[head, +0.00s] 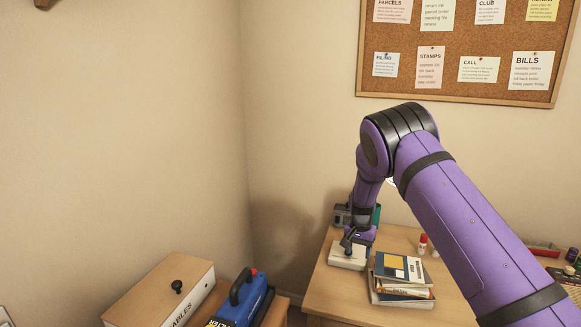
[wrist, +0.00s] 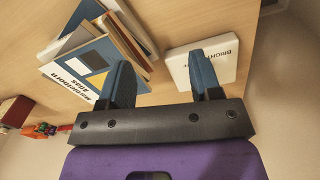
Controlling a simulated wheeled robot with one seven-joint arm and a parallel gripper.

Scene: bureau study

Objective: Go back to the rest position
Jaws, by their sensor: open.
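My gripper (head: 352,240) is low over the left part of the wooden desk, at the end of my purple arm. In the wrist view my gripper (wrist: 158,72) has its two blue fingers apart, with bare desk showing between them. A white box (head: 347,258) with dark lettering lies on the desk by the gripper. In the wrist view the white box (wrist: 222,64) is partly behind the right finger, and I cannot tell whether they touch. A pile of books (head: 402,280) lies to its right, and the left finger overlaps the books (wrist: 92,72) in the wrist view.
The desk (head: 345,300) also bears a red-and-white glue stick (head: 423,244) and small items at the far right. A cork board (head: 460,45) hangs on the back wall.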

